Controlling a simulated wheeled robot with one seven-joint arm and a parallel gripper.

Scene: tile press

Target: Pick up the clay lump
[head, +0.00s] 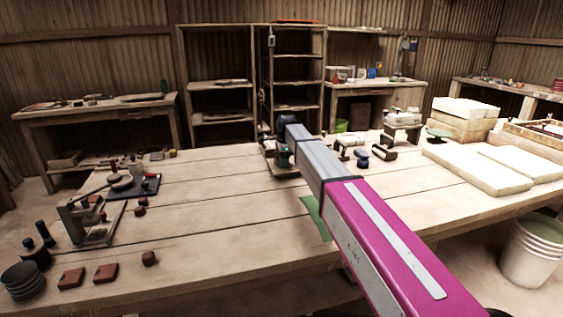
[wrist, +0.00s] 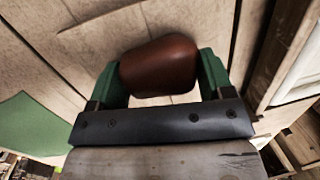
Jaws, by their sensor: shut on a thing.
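A smooth reddish-brown clay lump (wrist: 158,72) sits between the two green fingers of my gripper (wrist: 160,64) in the wrist view. The fingers touch it on both sides, so the gripper is shut on it. Plank wood shows behind the lump; I cannot tell how far it is above the wood. In the head view my gripper (head: 283,157) is over the far middle of the wooden table (head: 220,215), and the lump is not clearly visible there, being small and partly hidden by my arm.
A green mat (head: 316,214) lies partly under my arm. At the left are a press (head: 88,218), reddish-brown tiles (head: 106,272) and small brown lumps (head: 149,258). Pale slabs (head: 478,168) lie at the right. The table's middle left is clear.

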